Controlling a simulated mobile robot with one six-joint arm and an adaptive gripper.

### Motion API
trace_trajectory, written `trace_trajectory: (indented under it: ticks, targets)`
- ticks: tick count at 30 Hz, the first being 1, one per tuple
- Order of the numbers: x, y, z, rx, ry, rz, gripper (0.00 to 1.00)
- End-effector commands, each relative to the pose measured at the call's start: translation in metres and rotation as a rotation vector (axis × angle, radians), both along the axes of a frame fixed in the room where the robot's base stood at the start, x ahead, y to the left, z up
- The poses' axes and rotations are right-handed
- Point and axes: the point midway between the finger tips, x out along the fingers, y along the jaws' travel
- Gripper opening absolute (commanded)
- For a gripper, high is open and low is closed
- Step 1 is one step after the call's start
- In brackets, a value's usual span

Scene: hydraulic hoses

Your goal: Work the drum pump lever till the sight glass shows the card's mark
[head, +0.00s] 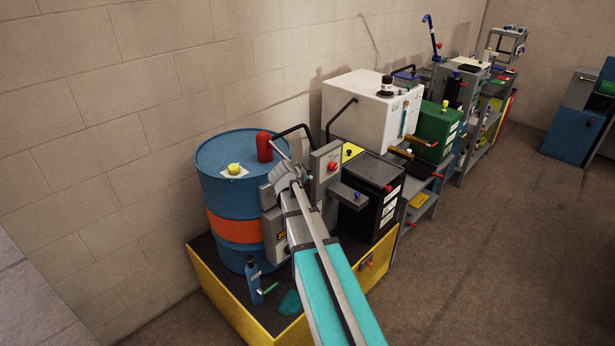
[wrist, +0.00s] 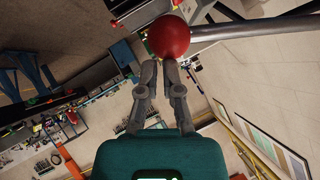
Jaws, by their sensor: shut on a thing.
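A blue drum (head: 225,183) with an orange band stands on a yellow-sided platform at the left. A red upright cylinder (head: 264,146), likely the pump, is on its top. In the wrist view my gripper (wrist: 166,66) is shut on a red ball knob (wrist: 168,36). The knob ends a grey metal lever rod (wrist: 255,29) running off to the right. In the head view my gripper (head: 287,182) is beside the drum's right side, and the knob is hidden. A slim upright tube (head: 404,121) on the white tank may be the sight glass; its level and the card's mark cannot be read.
The platform (head: 222,304) carries a blue bottle (head: 253,280) and a green-handled tool (head: 268,289). A grey panel with a red knob (head: 332,167) and a black box (head: 369,200) stand close right of my gripper. The floor at right is clear.

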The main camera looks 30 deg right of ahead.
Motion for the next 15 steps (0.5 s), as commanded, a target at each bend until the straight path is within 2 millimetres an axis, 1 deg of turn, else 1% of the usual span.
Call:
trace_trajectory:
  ticks: [5, 15]
  targets:
    - [-0.004, 0.001, 0.01, 0.005, 0.001, -0.001, 0.0]
    - [-0.016, 0.0, 0.039, -0.002, -0.003, 0.001, 0.0]
